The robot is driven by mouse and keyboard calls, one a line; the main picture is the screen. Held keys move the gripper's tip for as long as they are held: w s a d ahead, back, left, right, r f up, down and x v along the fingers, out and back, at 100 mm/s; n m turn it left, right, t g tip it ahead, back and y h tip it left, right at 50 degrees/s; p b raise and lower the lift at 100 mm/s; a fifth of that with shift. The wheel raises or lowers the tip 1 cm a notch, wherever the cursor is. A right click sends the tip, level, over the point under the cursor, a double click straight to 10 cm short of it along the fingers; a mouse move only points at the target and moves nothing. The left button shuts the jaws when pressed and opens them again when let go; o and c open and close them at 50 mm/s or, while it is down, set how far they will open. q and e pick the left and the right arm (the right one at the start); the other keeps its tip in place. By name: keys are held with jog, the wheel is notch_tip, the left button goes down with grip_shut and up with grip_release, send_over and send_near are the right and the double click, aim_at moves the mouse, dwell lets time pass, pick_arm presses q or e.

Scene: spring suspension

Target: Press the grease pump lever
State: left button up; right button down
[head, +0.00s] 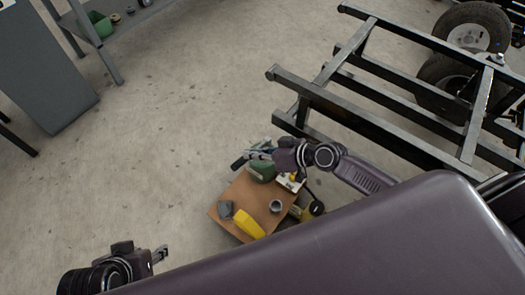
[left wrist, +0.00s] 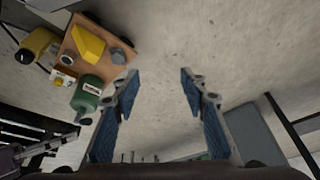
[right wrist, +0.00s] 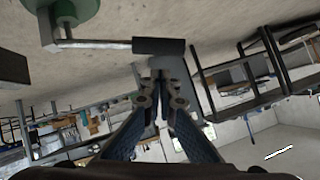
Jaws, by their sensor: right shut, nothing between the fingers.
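The grease pump is a green cylinder with a pale label (left wrist: 90,92), standing at the edge of a brown board. It also shows in the head view (head: 262,172), partly behind my right gripper. Its lever (right wrist: 95,45) is a metal rod with a dark block-shaped grip, reaching out sideways from the green body in the right wrist view. My right gripper (right wrist: 160,68) is shut and empty, its fingertips at the dark grip; I cannot tell whether they touch it. My left gripper (left wrist: 158,78) is open and empty, away from the board.
The brown board (head: 238,194) also carries a yellow wedge (head: 247,224), a grey block (head: 225,209) and a small cup (head: 276,206). A dark metal trailer frame (head: 375,118) with wheels stands at upper right. Open concrete floor lies to the left.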

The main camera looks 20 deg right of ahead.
aim_at(242, 162)
pick_arm(q)
jog(key=w, duration=0.1)
jog(key=w+d+r+t, duration=0.1)
jog(key=w, duration=0.1)
jog(key=w+t, duration=0.1)
jog(key=shift+w+d+r+h, duration=0.2)
jog(key=shift+w+r+h, duration=0.05)
jog(key=shift+h, duration=0.05)
pick_arm(e)
jog(key=shift+a+f, duration=0.25)
jog(key=shift+f, duration=0.35)
jog(key=shift+a+f, duration=0.2)
jog(key=shift+f, duration=0.35)
